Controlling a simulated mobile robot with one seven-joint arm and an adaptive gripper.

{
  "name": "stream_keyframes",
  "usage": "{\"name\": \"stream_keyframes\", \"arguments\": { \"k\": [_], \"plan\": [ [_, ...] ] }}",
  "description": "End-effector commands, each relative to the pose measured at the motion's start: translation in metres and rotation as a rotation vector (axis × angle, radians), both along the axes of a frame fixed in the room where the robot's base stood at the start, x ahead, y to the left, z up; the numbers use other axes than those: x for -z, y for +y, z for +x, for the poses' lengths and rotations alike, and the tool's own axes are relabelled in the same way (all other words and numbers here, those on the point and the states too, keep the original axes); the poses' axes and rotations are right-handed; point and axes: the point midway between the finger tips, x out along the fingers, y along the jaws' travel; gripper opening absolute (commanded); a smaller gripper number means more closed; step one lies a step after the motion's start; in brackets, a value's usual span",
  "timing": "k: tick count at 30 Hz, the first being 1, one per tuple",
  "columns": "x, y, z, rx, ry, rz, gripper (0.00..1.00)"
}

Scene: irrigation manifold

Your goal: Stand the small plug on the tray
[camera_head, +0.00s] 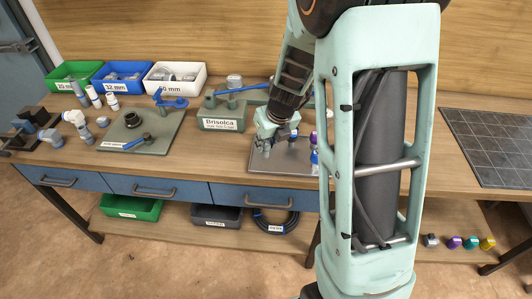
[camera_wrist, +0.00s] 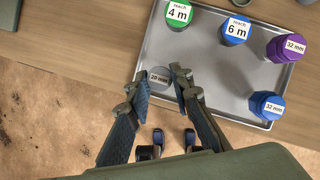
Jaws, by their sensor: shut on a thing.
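My gripper (camera_wrist: 161,86) is shut on a small grey plug (camera_wrist: 160,76) with a "20 mm" label on its top. The plug sits between the fingertips, over the near left part of the metal tray (camera_wrist: 213,75). I cannot tell whether its base touches the tray. The tray also holds a green-topped piece marked "4 m" (camera_wrist: 178,13), a blue one marked "6 m" (camera_wrist: 236,29), a purple "32 mm" plug (camera_wrist: 285,47) and a blue "32 mm" plug (camera_wrist: 266,105). In the head view my gripper (camera_head: 268,146) is low over the tray (camera_head: 285,167), partly hidden by my arm.
A green-grey block labelled "Brisolca" (camera_head: 221,115) stands left of the tray. A green board with fittings (camera_head: 145,133) is further left. Green, blue and white bins (camera_head: 175,79) line the back. A dark grid mat (camera_head: 492,145) lies at right.

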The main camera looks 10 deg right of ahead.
Motion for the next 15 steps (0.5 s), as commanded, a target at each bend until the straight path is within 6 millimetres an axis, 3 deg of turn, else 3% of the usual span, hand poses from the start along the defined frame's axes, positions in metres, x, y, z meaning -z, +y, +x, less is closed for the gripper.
{"name": "stream_keyframes", "arguments": {
  "k": [9,15],
  "plan": [
    [0.034,0.001,0.006,0.000,0.000,0.000,0.00],
    [0.039,0.001,0.006,0.000,0.000,0.000,0.00]
  ]
}}
